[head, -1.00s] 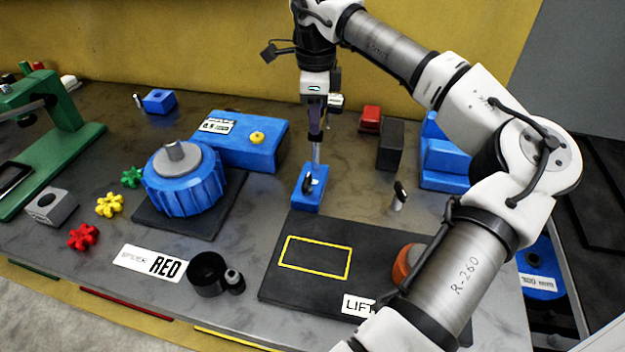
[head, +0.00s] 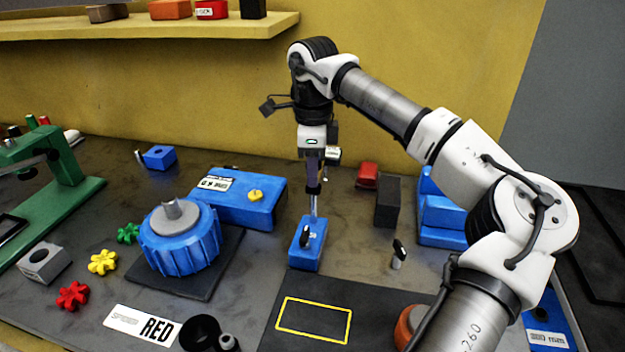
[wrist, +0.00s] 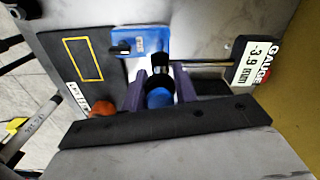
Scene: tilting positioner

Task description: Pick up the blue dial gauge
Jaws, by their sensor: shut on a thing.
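The blue dial gauge has a blue block base (head: 308,245) with a black lever on its front, standing just behind the dark lift mat. A thin silver post rises from the base to my gripper (head: 314,188). In the wrist view the base (wrist: 142,40) lies beyond my gripper (wrist: 160,88), whose purple fingers are shut around the post's blue and black upper part (wrist: 158,97). I see no clear gap under the base.
A ribbed blue drum (head: 180,240) and blue housing (head: 240,203) stand left. A black block (head: 387,200), red block (head: 367,174) and blue stepped block (head: 440,215) stand right. The dark mat (head: 380,295) with a yellow outline lies in front. A shelf (head: 150,27) hangs at back left.

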